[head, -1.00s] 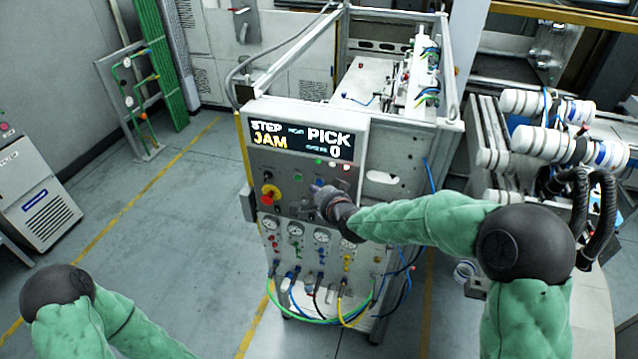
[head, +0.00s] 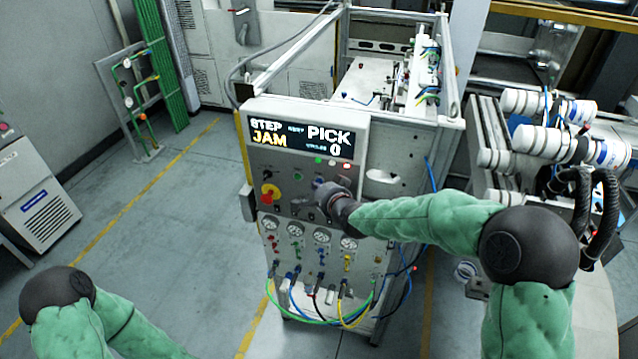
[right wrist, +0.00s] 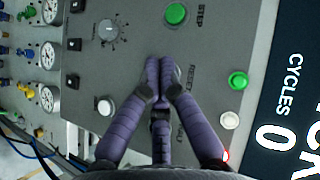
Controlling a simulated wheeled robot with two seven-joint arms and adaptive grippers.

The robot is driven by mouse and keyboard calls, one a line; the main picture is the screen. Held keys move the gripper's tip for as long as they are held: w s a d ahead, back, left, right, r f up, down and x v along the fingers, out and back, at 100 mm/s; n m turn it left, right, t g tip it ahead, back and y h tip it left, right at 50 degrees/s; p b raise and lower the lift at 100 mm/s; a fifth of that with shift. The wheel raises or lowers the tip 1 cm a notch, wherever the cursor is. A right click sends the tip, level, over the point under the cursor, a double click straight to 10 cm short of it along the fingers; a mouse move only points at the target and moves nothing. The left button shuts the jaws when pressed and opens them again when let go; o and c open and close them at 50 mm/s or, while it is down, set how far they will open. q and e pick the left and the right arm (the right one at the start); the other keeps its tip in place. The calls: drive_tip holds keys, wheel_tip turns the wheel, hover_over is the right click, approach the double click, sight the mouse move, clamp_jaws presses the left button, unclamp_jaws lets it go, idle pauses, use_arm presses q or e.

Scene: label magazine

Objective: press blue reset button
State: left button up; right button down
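The control panel (head: 290,170) faces me, with its display reading STEP JAM and PICK 0. In the right wrist view, the RESET label (right wrist: 191,80) is beside my right fingertips. A curved, pale rim (right wrist: 177,75) shows just behind the fingers. The blue face of the reset button is not clearly visible, as my fingers cover that spot. My right gripper (right wrist: 160,62) has its purple fingers together, with nothing seen between them. It is in front of the panel; I cannot tell if it touches. My left gripper is out of view.
Close to the right gripper are a green button (right wrist: 176,14), another green button (right wrist: 238,80), a white button (right wrist: 106,106) and a knob (right wrist: 109,32). A red-and-yellow emergency stop (head: 268,194) is at the panel's left. Gauges (head: 296,230) and hoses sit below.

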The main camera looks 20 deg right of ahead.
drive_tip(key=shift+w+d+b, duration=0.2)
drive_tip(key=shift+w+b, duration=0.1)
drive_tip(key=shift+b, duration=0.15)
idle(0.6)
drive_tip(key=shift+r, duration=0.1)
drive_tip(key=shift+s+a, duration=0.4)
drive_tip(key=shift+s, duration=0.25)
drive_tip(key=s+a, duration=0.1)
drive_tip(key=s, duration=0.1)
drive_tip(key=s+a+p, duration=0.1)
drive_tip(key=s+a, duration=0.1)
drive_tip(key=shift+s, duration=0.1)
idle(0.6)
drive_tip(key=shift+d, duration=0.1)
idle(0.5)
